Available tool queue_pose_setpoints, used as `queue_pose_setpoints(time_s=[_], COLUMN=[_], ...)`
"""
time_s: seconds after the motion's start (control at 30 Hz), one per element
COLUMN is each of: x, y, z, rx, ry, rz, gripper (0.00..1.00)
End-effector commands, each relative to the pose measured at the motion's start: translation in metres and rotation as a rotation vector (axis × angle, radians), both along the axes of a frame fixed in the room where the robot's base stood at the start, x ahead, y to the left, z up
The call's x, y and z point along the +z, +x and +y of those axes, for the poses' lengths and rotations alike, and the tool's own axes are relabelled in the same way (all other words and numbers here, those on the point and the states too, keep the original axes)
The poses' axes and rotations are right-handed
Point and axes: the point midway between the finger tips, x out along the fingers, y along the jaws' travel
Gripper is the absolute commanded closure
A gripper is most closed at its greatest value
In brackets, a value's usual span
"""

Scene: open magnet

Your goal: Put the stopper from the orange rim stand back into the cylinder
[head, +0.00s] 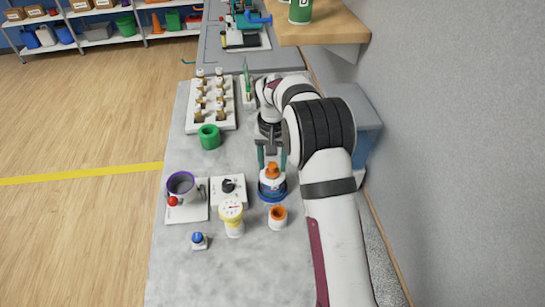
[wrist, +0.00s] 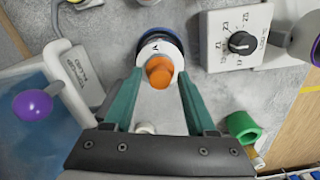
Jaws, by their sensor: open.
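An orange stopper (head: 272,170) sits at the top of a white cylinder (head: 266,186) with a blue base; I cannot tell how deep it is seated. In the wrist view the stopper (wrist: 159,72) and the white, letter-marked cylinder (wrist: 150,46) lie beyond the fingers. My gripper (head: 272,162) is open, its teal fingertips on either side of the stopper with visible gaps in the wrist view (wrist: 159,76). The orange rim stand (head: 278,220) is a small white cup in front of the cylinder. No stopper shows standing in it.
A purple-rimmed cup (head: 181,184) is farther left. A green ring (head: 209,137) and a vial rack (head: 211,115) lie behind. The front counter (head: 250,275) is clear.

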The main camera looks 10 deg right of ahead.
Motion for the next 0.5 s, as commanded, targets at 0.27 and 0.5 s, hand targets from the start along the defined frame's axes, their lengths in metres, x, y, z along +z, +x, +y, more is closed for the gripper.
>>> queue_pose_setpoints(time_s=[0.27, 0.5], x=[0.071, 0.115], y=[0.001, 0.001], z=[0.0, 0.0], rx=[0.0, 0.001], ry=[-0.002, -0.001], rz=[-0.006, -0.002], gripper=[0.44, 0.44])
